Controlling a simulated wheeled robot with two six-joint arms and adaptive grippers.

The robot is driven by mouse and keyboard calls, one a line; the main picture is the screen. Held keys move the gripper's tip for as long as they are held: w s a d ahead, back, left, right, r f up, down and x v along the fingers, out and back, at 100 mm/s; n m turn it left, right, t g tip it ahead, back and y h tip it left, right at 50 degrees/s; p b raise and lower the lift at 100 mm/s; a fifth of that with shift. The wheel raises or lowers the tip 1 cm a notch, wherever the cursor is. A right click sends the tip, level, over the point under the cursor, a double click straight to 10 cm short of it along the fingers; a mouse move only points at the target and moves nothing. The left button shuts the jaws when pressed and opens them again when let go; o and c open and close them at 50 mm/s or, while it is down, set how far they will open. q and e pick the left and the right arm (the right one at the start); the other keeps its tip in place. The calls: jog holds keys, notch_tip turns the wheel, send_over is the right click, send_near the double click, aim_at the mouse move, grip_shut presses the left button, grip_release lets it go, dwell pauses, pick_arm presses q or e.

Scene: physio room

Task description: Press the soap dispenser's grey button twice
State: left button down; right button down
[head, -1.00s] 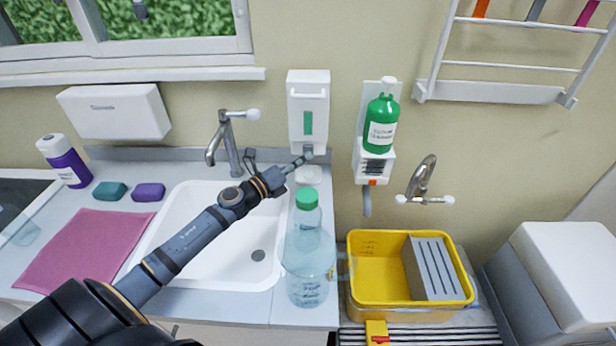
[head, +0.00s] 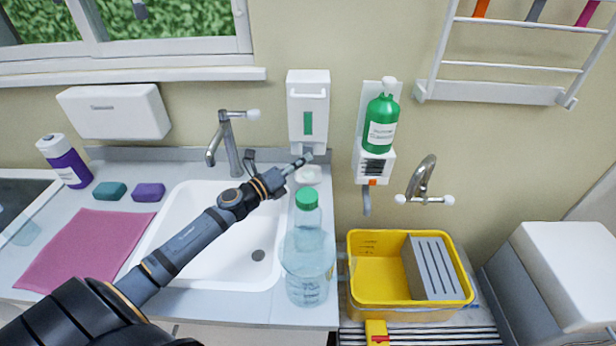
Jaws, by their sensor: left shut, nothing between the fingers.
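The soap dispenser (head: 308,92) is a white wall box with a green window, mounted above the back edge of the counter. Its grey button (head: 308,153) sticks out at its bottom. My left gripper (head: 299,162) is shut and empty. Its tip is just in front of and slightly below the button, and partly overlaps it in the picture. I cannot tell whether they touch. A white soap dish (head: 308,175) lies on the counter below the dispenser. My right gripper is not in view.
A clear bottle with a green cap (head: 307,255) stands right of the sink (head: 205,262), close to my left forearm. A green bottle (head: 381,122) sits in a wall holder to the right. A yellow crate (head: 362,315) stands further right.

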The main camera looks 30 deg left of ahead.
pick_arm(q)
jog(key=s+p, duration=0.1)
jog(key=s+d+p, duration=0.1)
jog(key=s, duration=0.1)
jog(key=s+d+p, duration=0.1)
jog(key=s, duration=0.1)
jog(key=shift+d+p, duration=0.2)
jog(key=shift+p, duration=0.2)
dwell(0.4)
